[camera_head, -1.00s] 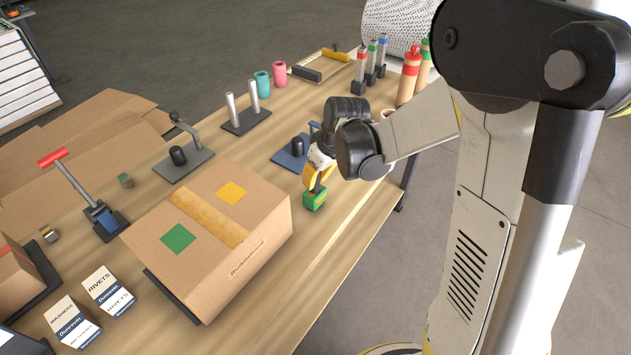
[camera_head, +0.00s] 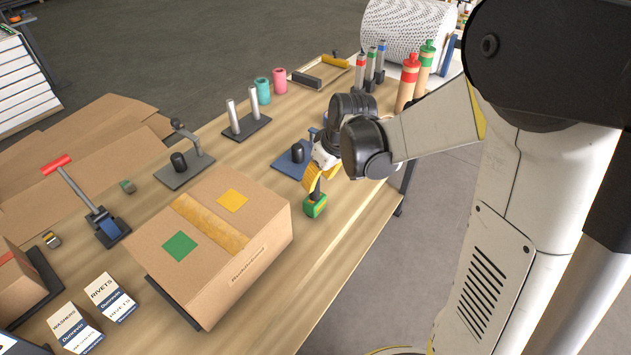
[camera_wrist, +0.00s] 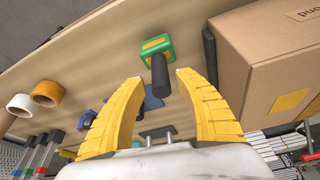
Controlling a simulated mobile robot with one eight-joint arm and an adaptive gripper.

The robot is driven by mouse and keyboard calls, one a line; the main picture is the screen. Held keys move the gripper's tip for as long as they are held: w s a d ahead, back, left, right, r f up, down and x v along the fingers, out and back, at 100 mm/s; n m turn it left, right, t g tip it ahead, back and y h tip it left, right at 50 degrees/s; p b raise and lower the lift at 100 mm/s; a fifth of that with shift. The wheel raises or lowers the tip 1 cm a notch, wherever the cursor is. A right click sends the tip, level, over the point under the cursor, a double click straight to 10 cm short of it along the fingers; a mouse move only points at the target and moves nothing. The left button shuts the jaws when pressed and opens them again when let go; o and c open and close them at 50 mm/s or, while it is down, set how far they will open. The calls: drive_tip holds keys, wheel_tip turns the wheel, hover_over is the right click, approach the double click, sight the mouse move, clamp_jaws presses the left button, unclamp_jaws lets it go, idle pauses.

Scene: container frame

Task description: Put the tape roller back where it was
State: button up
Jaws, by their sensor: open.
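The green and yellow tool with a black handle, which looks like the tape roller (camera_head: 315,207), rests on the wooden bench just right of the large cardboard box. In the wrist view the tape roller (camera_wrist: 157,47) lies ahead of my fingers, its black handle pointing back between them. My gripper (camera_head: 313,187) is low over the bench at the roller. In the wrist view my gripper (camera_wrist: 160,78) is open, one yellow finger on each side of the handle's end, with gaps showing. In the head view the fingers partly hide the handle.
The cardboard box (camera_head: 265,250) stands close on the left. A blue plate with a black knob (camera_head: 298,152) lies behind my gripper. Red and green capped bottles (camera_head: 408,82) and tape rolls (camera_wrist: 47,92) stand towards the far end. The bench's right edge is near.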

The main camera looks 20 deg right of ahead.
drive_tip(key=p+v, duration=0.2)
drive_tip(key=v, duration=0.6)
drive_tip(key=s+r+m+t, duration=0.1)
drive_tip(key=s+r+m, duration=0.1)
drive_tip(key=s, duration=0.6)
drive_tip(key=s+a+r+m+t+h, duration=0.1)
drive_tip(key=s+r+m+t, duration=0.1)
drive_tip(key=s+r, duration=0.3)
drive_tip(key=s+m, duration=0.1)
drive_tip(key=s, duration=0.2)
drive_tip(key=shift+a+t+h, duration=0.3)
drive_tip(key=shift+a, duration=0.05)
drive_tip(key=shift+s, duration=0.1)
wheel_tip(320, 180, down, 3)
drive_tip(key=b, duration=0.2)
drive_tip(key=shift+r+b, duration=0.1)
drive_tip(key=shift+b, duration=0.3)
